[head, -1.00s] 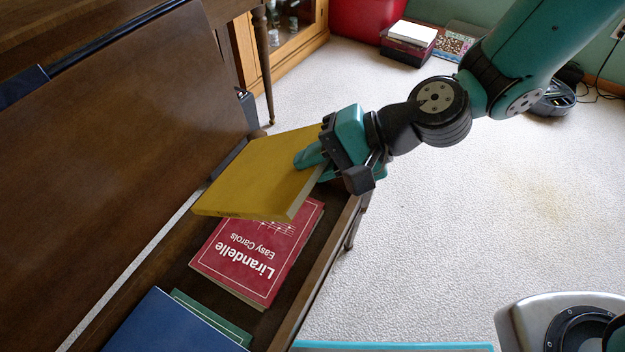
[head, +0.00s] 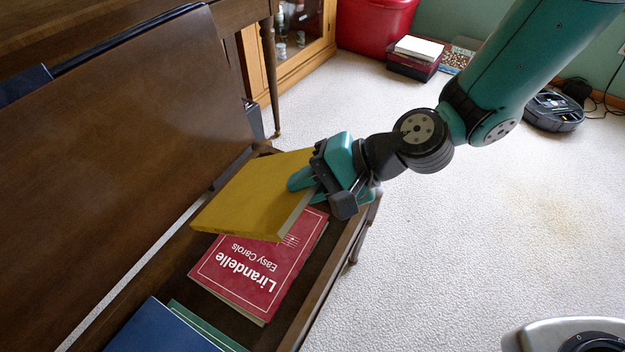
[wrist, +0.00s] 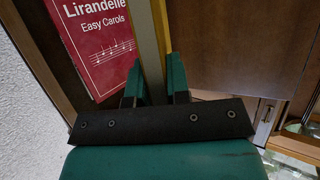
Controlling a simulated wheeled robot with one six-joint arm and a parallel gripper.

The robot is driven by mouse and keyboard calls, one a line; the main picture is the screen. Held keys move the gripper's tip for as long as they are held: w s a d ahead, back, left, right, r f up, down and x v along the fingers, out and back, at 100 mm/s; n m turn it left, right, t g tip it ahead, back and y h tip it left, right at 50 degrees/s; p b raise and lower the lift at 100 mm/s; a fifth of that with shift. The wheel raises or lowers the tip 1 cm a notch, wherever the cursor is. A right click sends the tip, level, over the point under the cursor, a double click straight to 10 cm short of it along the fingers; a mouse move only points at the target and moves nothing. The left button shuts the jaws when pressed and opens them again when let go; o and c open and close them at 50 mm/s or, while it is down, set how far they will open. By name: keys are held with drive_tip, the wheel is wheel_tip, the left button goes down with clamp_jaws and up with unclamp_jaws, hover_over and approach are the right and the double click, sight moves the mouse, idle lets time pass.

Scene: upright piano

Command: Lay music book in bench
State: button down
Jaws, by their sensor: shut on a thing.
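A thick yellow music book (head: 252,193) is held at its right edge by my gripper (head: 304,181), which is shut on it. The book is tilted slightly over the far part of the open piano bench (head: 318,286). It covers the upper part of a red book titled "Lirandelle Easy Carols" (head: 258,266) lying inside. I cannot tell whether the two touch. In the wrist view, the yellow book (wrist: 147,50) stands edge-on between my teal fingers (wrist: 156,84), with the red book (wrist: 95,38) to its left.
A blue book (head: 160,330) and a green book (head: 205,325) lie in the near part of the bench. The raised brown lid (head: 120,130) stands along the left. A bench leg and carpet lie to the right. A robot vacuum (head: 553,110) sits at the wall.

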wheel_tip(320, 180, down, 8)
drive_tip(key=w+a+b, duration=0.1)
drive_tip(key=a+b, duration=0.1)
drive_tip(key=b, duration=0.2)
drive_tip(key=shift+a, duration=0.25)
drive_tip(key=shift+w+r, duration=0.1)
drive_tip(key=c, duration=1)
unclamp_jaws()
drive_tip(key=p+v, duration=0.5)
drive_tip(key=v, duration=1.2)
drive_tip(key=shift+d+r+p, duration=0.15)
drive_tip(key=shift+d+p, duration=0.05)
drive_tip(key=shift+p, duration=0.1)
